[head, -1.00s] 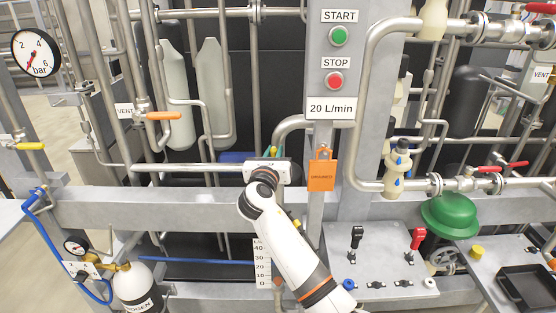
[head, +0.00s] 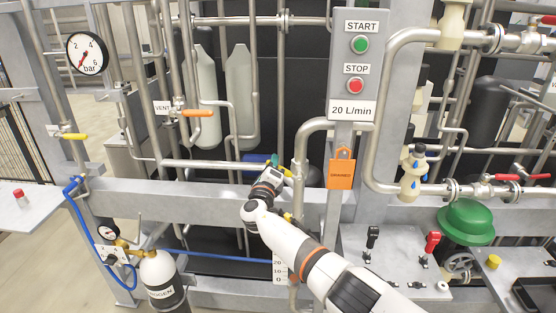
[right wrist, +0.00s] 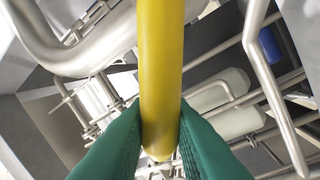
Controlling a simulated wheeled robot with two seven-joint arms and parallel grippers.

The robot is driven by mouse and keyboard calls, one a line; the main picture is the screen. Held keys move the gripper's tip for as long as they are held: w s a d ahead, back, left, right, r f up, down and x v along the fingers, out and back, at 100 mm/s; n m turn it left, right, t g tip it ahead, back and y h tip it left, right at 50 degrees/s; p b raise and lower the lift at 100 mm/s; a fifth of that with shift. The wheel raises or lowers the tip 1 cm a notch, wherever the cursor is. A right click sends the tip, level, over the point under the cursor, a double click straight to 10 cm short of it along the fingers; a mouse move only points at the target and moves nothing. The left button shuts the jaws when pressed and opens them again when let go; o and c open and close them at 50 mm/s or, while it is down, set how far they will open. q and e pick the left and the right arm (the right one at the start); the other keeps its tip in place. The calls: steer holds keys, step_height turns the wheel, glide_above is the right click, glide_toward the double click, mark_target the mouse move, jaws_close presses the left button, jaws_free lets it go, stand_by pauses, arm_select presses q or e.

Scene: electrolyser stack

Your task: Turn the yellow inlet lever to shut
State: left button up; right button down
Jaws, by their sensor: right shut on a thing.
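The yellow inlet lever (right wrist: 161,75) runs down the middle of the right wrist view, between the two green fingertips of my right gripper (right wrist: 160,150). The fingers press on it from both sides near its lower end. In the head view my right gripper (head: 279,166) is at the pipework behind the front beam, left of the START/STOP post. Only a little yellow of the lever (head: 288,173) shows there, and my wrist hides most of the valve. My left gripper is not in view.
An orange tag (head: 341,174) hangs on the post (head: 345,120) just right of my gripper. The horizontal grey beam (head: 150,195) crosses below it. A vertical pipe (head: 301,160) stands close by. An orange vent lever (head: 197,113) and another yellow lever (head: 75,136) are farther left.

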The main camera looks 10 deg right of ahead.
steer(key=shift+w+a+f+n+t+y+b, duration=0.15)
steer(key=shift+a+f+n+y, duration=0.15)
steer(key=shift+f+n, duration=0.8)
steer(key=shift+s+a+f+n+t+y+b, duration=0.25)
steer(key=shift+f+n, duration=0.45)
steer(key=shift+n, duration=0.75)
steer(key=shift+w+a+f+n+y, duration=0.15)
steer(key=shift+w+f+n+y, duration=0.15)
steer(key=shift+f+n, duration=0.8)
steer(key=shift+r+n, duration=0.1)
steer(key=shift+n, duration=0.25)
steer(key=c, duration=1.3)
jaws_free()
steer(key=shift+c, duration=0.2)
steer(key=shift+r, duration=0.1)
steer(key=shift+s, duration=0.1)
steer(key=p+v, duration=0.3)
steer(key=v, duration=0.9)
steer(key=shift+p, duration=0.3)
